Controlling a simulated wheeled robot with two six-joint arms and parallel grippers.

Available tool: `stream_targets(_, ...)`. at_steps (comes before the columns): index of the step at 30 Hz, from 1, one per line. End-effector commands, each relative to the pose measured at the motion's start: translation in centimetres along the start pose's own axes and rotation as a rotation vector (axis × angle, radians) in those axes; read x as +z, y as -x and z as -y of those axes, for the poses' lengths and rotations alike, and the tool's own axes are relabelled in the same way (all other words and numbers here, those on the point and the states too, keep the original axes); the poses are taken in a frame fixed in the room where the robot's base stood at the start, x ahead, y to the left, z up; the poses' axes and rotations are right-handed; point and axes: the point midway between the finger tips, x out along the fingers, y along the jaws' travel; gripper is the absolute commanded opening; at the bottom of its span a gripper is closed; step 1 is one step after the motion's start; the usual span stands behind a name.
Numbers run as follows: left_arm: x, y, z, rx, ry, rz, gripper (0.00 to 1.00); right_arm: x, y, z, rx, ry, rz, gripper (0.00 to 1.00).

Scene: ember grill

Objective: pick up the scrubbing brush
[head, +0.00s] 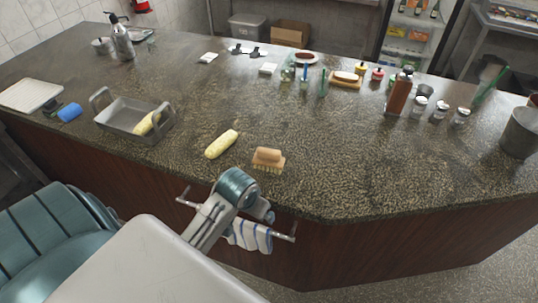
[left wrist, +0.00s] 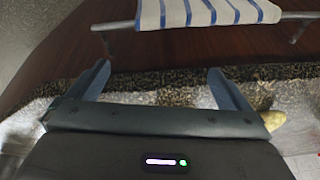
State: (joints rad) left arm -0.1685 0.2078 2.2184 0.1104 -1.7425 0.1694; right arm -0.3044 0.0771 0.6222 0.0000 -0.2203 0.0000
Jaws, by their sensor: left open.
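The scrubbing brush (head: 268,157) has a wooden back and pale bristles. It lies near the front edge of the dark speckled counter (head: 330,150), in the middle of the head view. My left arm reaches up from the lower left in the head view, its wrist in front of the counter's front edge, below the brush. In the left wrist view my left gripper (left wrist: 157,75) is open with nothing between its fingers. I cannot make out the brush in that view. My right gripper is in neither view.
A striped towel (head: 250,235) hangs on a rail at the counter's front, close to my left wrist. A yellow corn cob (head: 221,144) lies left of the brush. A grey tray (head: 120,108) holds another cob. The counter right of the brush is clear.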

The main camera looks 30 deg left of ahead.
Motion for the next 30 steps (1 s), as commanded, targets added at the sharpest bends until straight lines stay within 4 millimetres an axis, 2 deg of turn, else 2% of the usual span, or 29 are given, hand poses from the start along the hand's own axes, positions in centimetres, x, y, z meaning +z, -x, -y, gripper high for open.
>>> stream_targets(1, -1.2, 0.5, 0.2, -0.002, 0.009, -0.004, 1.0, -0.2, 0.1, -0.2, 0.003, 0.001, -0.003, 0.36)
stream_targets(8, -6.7, 1.5, 1.4, -0.01, 0.073, -0.001, 1.0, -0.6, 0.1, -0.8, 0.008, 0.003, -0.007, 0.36)
stream_targets(15, -14.4, 3.8, 3.6, -0.018, 0.177, 0.005, 1.0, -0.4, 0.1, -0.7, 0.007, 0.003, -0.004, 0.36)
stream_targets(18, -16.8, 4.9, 4.3, -0.019, 0.215, 0.009, 1.0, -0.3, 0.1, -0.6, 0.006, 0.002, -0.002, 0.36)
stream_targets(23, -18.5, 5.5, 5.0, -0.02, 0.245, 0.017, 1.0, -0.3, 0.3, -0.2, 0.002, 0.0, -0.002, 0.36)
stream_targets(30, -18.6, 2.1, 5.0, -0.019, 0.249, 0.021, 1.0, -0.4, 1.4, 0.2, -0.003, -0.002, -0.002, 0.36)
